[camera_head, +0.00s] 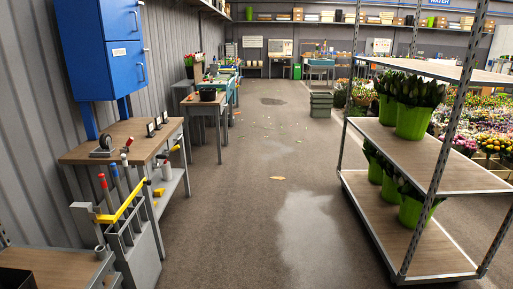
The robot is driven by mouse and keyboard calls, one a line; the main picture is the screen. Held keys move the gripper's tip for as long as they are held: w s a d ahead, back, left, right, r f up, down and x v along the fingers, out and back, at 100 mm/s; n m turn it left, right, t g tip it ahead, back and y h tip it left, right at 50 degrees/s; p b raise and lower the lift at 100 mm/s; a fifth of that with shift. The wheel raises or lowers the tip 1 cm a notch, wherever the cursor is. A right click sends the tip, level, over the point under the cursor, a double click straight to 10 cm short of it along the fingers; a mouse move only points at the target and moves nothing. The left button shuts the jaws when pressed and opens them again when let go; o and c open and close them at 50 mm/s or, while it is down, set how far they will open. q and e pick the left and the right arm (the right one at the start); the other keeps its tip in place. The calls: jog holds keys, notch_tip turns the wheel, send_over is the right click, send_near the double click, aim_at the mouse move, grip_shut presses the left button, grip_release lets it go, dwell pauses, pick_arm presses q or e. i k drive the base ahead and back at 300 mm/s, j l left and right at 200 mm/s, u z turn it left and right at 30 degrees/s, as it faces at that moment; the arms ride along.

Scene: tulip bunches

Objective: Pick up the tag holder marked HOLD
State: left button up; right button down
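Two small dark holders with pale faces stand upright on the wooden-topped workbench (90,153) at the left. The nearer holder (150,130) is by the bench's right edge, and the farther holder (165,117) is a little behind it. They look like tag holders, but any lettering is too small to read, so I cannot tell which is marked HOLD. Neither of my grippers is in view.
A tape dispenser-like object (103,147) also sits on the bench. A grey rack (140,255) with long-handled tools stands in front. A shelved trolley (440,262) with green tulip buckets is at the right. The middle floor is mostly open, with a pale wet-looking patch.

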aim_at(158, 122)
jog(key=i, duration=2.6)
